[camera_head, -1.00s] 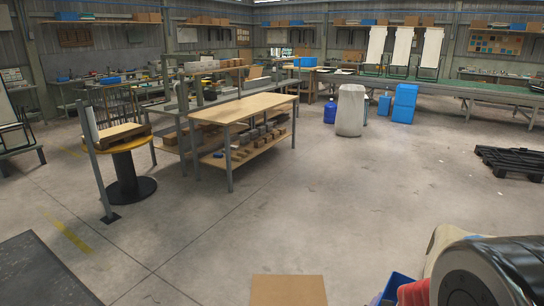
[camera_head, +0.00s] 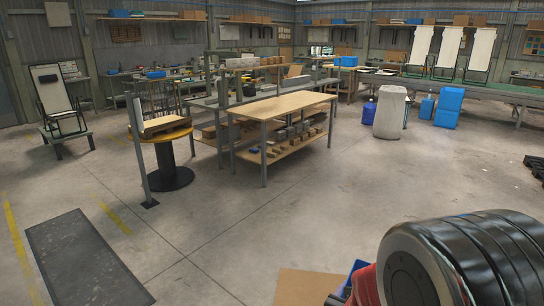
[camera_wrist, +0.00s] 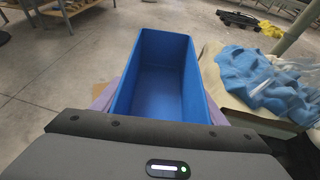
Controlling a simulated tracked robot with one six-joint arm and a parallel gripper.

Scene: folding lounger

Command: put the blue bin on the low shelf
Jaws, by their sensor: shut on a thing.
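The blue bin (camera_wrist: 162,75) fills the middle of the wrist view, open at the top and empty inside. My gripper (camera_wrist: 158,112) is shut on its near end; the grip itself is mostly hidden by the gripper's body. In the head view only a sliver of the bin (camera_head: 358,267) shows at the bottom right, behind my arm. A low shelf (camera_head: 247,153) runs under the light wooden table (camera_head: 283,106), well ahead of me and apart from the bin. Small grey and brown boxes stand on it, with some bare board at its left.
A round yellow-topped stand (camera_head: 165,136) and an upright post (camera_head: 140,155) are left of the table. A grey mat (camera_head: 85,262) lies front left. A white covered barrel (camera_head: 390,112) and blue boxes (camera_head: 449,106) stand beyond. The middle floor is clear.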

